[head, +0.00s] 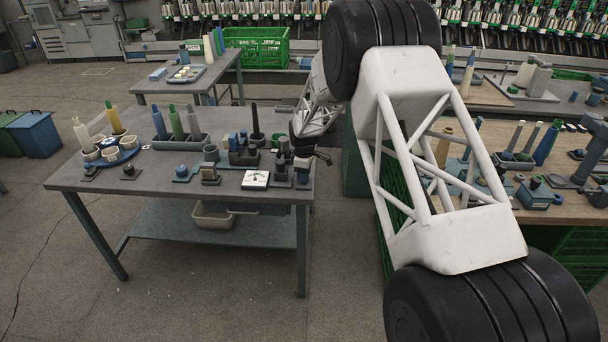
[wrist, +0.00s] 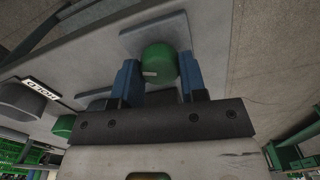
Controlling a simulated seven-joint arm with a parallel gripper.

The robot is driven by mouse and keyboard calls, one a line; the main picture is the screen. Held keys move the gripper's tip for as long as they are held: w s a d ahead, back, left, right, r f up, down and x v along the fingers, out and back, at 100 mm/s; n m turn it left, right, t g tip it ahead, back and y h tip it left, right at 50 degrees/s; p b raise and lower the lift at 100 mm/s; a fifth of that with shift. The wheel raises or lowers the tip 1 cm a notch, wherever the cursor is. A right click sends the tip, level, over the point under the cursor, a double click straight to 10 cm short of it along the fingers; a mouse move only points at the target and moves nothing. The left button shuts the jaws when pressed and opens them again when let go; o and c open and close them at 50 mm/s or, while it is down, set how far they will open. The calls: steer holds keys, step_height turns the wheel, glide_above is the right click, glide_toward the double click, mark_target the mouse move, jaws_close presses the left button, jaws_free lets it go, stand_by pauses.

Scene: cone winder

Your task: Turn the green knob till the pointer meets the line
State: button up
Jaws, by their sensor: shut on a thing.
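The green knob (wrist: 159,62) shows in the wrist view, round, with a short pale mark on its near side. It sits in front of a grey square plate (wrist: 152,36). My gripper (wrist: 159,76) has its two blue fingers on either side of the knob and is shut on it. I cannot make out a line on the plate, so I cannot tell how the pale mark stands to it. In the head view my gripper (head: 303,163) is at the right end of the grey table, and the knob cannot be made out there.
In the head view the grey table (head: 135,203) carries cones, cups and a white dial box (head: 256,180).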

steer(key=shift+m, duration=0.8)
steer(key=o, duration=0.9)
steer(key=shift+o, duration=0.2)
steer(key=shift+r, duration=3.9)
